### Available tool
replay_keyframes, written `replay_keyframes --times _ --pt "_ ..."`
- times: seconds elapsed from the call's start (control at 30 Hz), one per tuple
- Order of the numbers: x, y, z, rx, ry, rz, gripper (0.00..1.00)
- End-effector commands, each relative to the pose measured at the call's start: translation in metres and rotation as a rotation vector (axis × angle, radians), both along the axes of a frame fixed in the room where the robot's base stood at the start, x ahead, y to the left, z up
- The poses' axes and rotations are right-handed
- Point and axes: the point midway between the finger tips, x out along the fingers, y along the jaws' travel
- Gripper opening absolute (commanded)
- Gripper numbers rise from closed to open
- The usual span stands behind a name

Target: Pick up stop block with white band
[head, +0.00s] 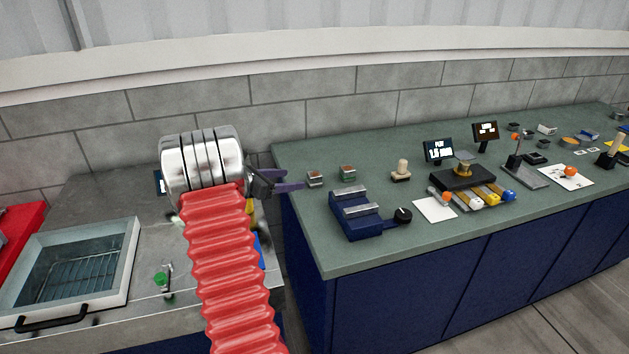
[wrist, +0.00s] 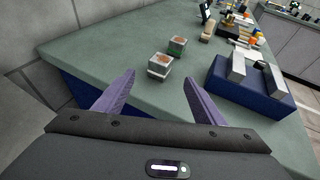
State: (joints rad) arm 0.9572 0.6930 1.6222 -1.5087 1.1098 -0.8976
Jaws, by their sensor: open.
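Two small grey blocks with brownish tops stand near the left end of the green counter. The left block (head: 315,179) seems to have a pale, whitish band; it is the nearer one in the wrist view (wrist: 160,66). The other block (head: 347,173) seems to have a greener band and stands just beyond it in the wrist view (wrist: 177,46). The bands are small and hard to tell apart. My gripper (head: 290,181), with purple fingers, is open and empty at the counter's left edge. In the wrist view, the nearer block shows ahead, between the fingertips (wrist: 160,77), apart from them.
A blue fixture with metal bars (head: 356,214) and a black knob (head: 403,215) stands right of the blocks. A wooden peg piece (head: 401,171) stands farther right. A grey bench with an open basin (head: 120,262) lies left, across a gap from the green counter (head: 330,258).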

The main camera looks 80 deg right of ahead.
Motion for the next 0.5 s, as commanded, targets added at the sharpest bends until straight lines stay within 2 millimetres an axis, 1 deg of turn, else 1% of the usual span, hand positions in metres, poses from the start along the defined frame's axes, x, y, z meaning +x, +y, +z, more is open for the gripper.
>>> replay_keyframes --times 0.1,0.23,0.33,0.5 --pt "-0.012 -0.014 -0.007 0.001 -0.001 -0.002 0.63" --pt "-0.021 -0.028 -0.013 0.000 0.000 -0.001 0.63" --pt "-0.025 -0.033 -0.015 0.000 -0.001 0.000 0.63" --pt "-0.026 -0.035 -0.016 0.000 -0.002 0.001 0.63"
